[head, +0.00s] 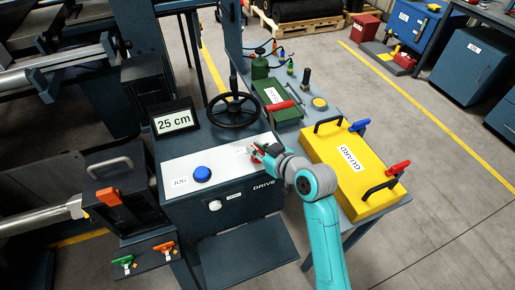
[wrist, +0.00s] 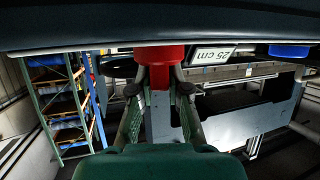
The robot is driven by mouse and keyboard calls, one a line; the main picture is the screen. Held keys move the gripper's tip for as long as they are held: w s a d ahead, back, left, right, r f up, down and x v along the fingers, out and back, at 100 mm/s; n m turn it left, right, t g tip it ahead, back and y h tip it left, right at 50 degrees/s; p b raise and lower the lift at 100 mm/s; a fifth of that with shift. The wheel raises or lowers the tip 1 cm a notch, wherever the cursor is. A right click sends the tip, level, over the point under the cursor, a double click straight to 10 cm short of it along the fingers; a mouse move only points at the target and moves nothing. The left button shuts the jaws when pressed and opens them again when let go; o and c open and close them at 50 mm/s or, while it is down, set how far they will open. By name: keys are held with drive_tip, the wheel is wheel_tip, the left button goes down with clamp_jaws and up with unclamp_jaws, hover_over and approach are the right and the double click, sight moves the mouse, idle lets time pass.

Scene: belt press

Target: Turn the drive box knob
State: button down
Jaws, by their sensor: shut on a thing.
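The drive box (head: 240,203) has a pale top panel and the word DRIVE on its dark front. My gripper (head: 259,151) reaches over the panel's right end from the right. In the wrist view, the two fingers of my gripper (wrist: 159,88) are shut on a red knob (wrist: 159,57), which sits between their tips. In the head view my gripper mostly hides the knob and part of its label. A blue JOG button (head: 202,174) stands at the panel's left, and it also shows at the wrist view's upper right (wrist: 289,50).
A display (head: 174,121) reading 25 cm and a black handwheel (head: 235,109) stand behind the panel. A yellow GUARD cover (head: 349,165) with black handles lies right of my arm. A green box (head: 275,98) stands behind. A white knob (head: 215,205) sits on the front face.

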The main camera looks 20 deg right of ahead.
drive_tip(key=n+g+y, duration=0.2)
drive_tip(key=n+y, duration=0.1)
drive_tip(key=shift+n+y, duration=0.4)
drive_tip(key=shift+s+f+n+g+y, duration=0.1)
drive_tip(key=shift+n+g+y, duration=0.6)
drive_tip(key=shift+a, duration=0.1)
drive_tip(key=c, duration=1.1)
unclamp_jaws()
drive_tip(key=shift+c, duration=0.2)
drive_tip(key=v, duration=1.2)
